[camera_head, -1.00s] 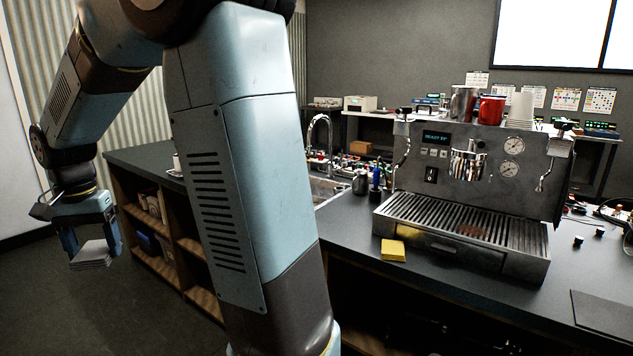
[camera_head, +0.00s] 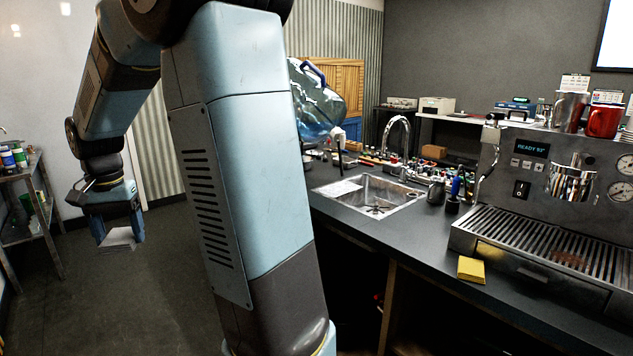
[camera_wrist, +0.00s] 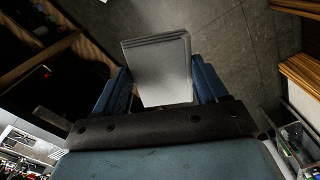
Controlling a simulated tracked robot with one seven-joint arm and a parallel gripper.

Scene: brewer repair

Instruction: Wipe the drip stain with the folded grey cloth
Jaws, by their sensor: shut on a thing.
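My gripper (camera_head: 120,238) is at the left of the head view, over open floor and well away from the counter. It is shut on the folded grey cloth (camera_head: 121,240), which hangs below the fingers. In the wrist view the cloth (camera_wrist: 160,68) is a light grey folded stack between the two blue fingers. A reddish-brown drip stain (camera_head: 570,258) shows on the slatted drip tray (camera_head: 520,236) of the coffee machine at the right of the head view.
A yellow sponge-like block (camera_head: 471,270) lies on the counter (camera_head: 400,235) before the machine. A sink (camera_head: 372,193) with a tap is left of it. A shelf (camera_head: 30,215) with bottles stands at far left. Floor around the gripper is clear.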

